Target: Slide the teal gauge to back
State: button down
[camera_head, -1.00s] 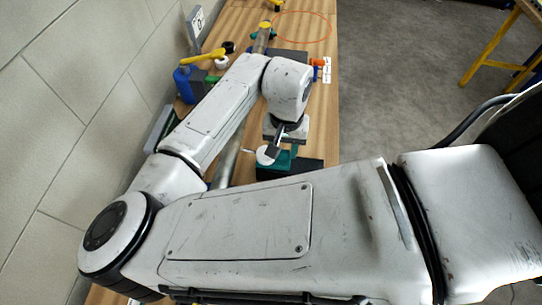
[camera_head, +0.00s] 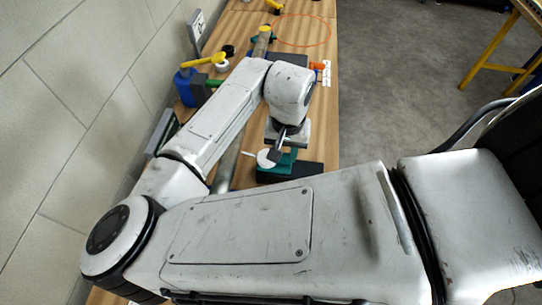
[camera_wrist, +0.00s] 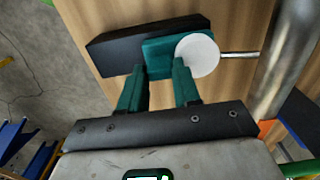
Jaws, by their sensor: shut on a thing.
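The teal gauge (camera_wrist: 160,55) has a white round dial (camera_wrist: 198,54) and a thin metal stem pointing right in the wrist view. It sits against a black block (camera_wrist: 112,47) on the wooden bench. My gripper (camera_wrist: 162,76) is shut on the gauge, with one teal finger at each side of its near part. In the head view the gauge (camera_head: 287,160) shows below my wrist, its white dial to the left and the black block (camera_head: 302,174) beneath or beside it. My wrist hides part of the gauge there.
A metal pipe (camera_wrist: 285,62) runs along the bench close to the gauge's stem. A blue container (camera_head: 184,90), a yellow-handled tool (camera_head: 205,60) and an orange ring outline (camera_head: 304,30) are farther along the bench. A wall borders the left side; the bench's right edge is near.

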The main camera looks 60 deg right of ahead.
jog(key=shift+s+d+p, duration=0.3)
jog(key=shift+s+d, duration=0.05)
jog(key=shift+s, duration=0.55)
jog(key=shift+s+d+p, duration=0.3)
jog(key=shift+s, duration=0.6)
jog(key=shift+s+d, duration=0.1)
jog(key=shift+s, duration=0.1)
jog(key=c, duration=0.9)
grip_release()
notch_tip(320, 180, up, 6)
jog(key=p, duration=0.5)
jog(key=shift+p, duration=0.35)
